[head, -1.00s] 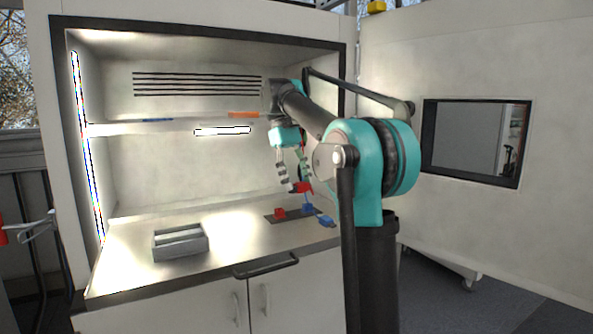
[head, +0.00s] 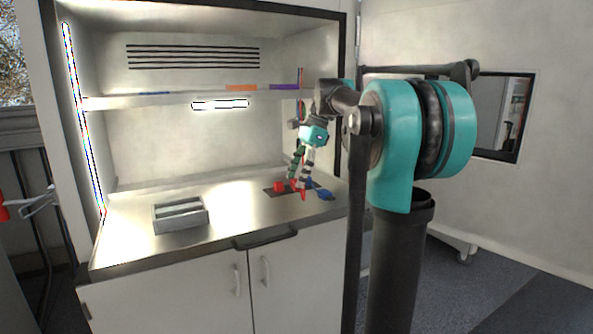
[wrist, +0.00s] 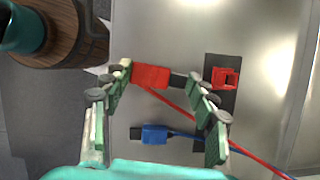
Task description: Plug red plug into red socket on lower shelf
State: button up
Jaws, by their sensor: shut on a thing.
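The red plug (wrist: 151,75) lies between the two fingertips of my gripper (wrist: 160,76) in the wrist view, with a dark part at its right end. A red cable runs from it toward the lower right. The red socket (wrist: 226,78) is to the right of the plug, apart from it, on a dark plate (wrist: 222,101). In the head view my gripper (head: 301,178) is low over the worktop, just right of the red socket (head: 278,186). The plug there is small and partly hidden by the fingers.
A blue plug (wrist: 154,134) with a blue cable lies below the red plug in the wrist view. A grey tray (head: 181,216) stands on the worktop's left. An upper shelf (head: 205,98) holds orange and purple items. The worktop between tray and sockets is clear.

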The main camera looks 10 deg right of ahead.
jog(key=m+t, duration=0.1)
jog(key=m, duration=0.1)
jog(key=f+m, duration=0.1)
jog(key=m, duration=0.1)
jog(key=shift+d+m+t, duration=0.1)
jog(key=shift+m+t, duration=0.2)
jog(key=shift+t, duration=0.1)
jog(key=shift+f, duration=2.35)
jog(key=o, duration=1.1)
jog(key=shift+o, duration=0.2)
